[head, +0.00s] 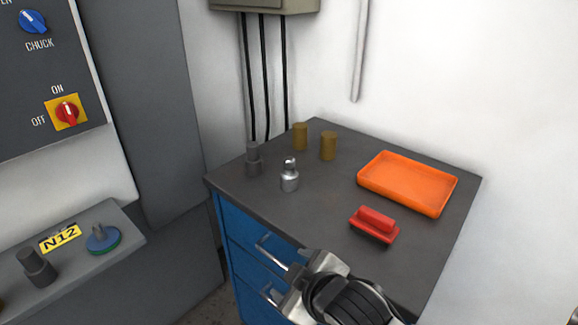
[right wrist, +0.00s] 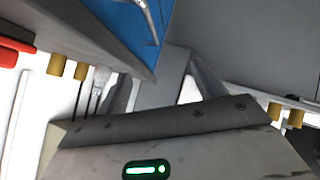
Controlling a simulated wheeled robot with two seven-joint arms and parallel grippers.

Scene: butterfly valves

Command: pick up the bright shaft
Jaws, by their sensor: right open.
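The bright shaft (head: 290,176) is a shiny silver stepped piece with a narrow top. It stands upright on the dark top of the blue cabinet (head: 320,210), near its left side. A pale upright piece that looks like it (right wrist: 100,80) shows in the right wrist view, left of the fingers. My right gripper (head: 300,283) is at the bottom of the head view, in front of the cabinet drawers. It is open, apart from the shaft and on the near side of it. My left gripper is not in view.
A dark grey shaft (head: 253,161) stands just left of the bright one. Two brass cylinders (head: 300,136) (head: 328,146) stand behind. An orange tray (head: 435,205) and a red block (head: 374,222) are to the right. Drawer handles (head: 273,252) stick out in front.

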